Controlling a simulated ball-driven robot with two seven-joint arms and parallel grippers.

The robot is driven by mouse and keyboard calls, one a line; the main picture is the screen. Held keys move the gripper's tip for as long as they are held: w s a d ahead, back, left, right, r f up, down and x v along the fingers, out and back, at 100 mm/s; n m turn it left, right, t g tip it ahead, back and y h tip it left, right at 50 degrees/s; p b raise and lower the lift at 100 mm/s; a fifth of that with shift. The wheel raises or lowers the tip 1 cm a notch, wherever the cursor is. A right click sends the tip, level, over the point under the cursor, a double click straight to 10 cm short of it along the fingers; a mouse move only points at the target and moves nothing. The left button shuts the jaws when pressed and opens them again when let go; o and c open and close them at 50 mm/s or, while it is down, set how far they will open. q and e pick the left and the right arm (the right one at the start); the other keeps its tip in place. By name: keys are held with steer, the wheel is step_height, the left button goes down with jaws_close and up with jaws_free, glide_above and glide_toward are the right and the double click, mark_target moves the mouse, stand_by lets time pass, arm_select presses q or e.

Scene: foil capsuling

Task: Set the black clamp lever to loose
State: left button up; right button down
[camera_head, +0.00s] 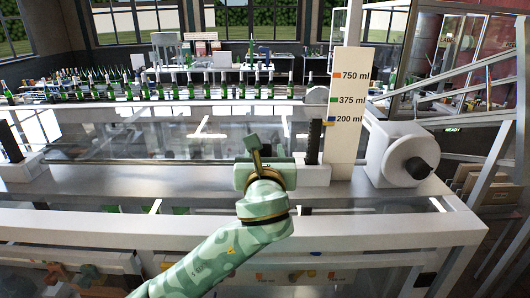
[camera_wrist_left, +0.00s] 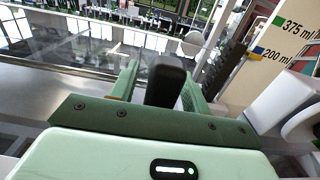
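In the left wrist view, the black clamp lever (camera_wrist_left: 166,82) stands up between the two fingers of my left gripper (camera_wrist_left: 160,84). Its rounded end is towards the camera. A narrow gap shows between it and the left finger; whether it touches the right finger I cannot tell. In the head view, my green left gripper (camera_head: 262,158) is over the front rail, left of the toothed black post (camera_head: 313,137), and hides the lever there. The upright scale board (camera_head: 348,105), marked 750, 375 and 200 ml, stands to the right. My right gripper is out of view.
A white wheel with a black knob (camera_head: 417,167) sits at the right end of the rail. A second black post (camera_head: 10,142) stands at the left. Rows of green bottles (camera_head: 128,90) stand behind. The rail left of my gripper is clear.

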arm_select(q)
jaws_close()
steer(key=shift+s, duration=0.1)
steer(key=shift+s+f+t+b, duration=0.2)
steer(key=shift+s+t+b, duration=1.4)
steer(key=shift+b, duration=1.7)
steer(key=shift+s+f+t+b, duration=0.2)
steer(key=shift+s+t+b, duration=1.35)
steer(key=shift+b, duration=1.75)
steer(key=shift+w+t, duration=0.35)
steer(key=shift+o, duration=0.6)
jaws_free()
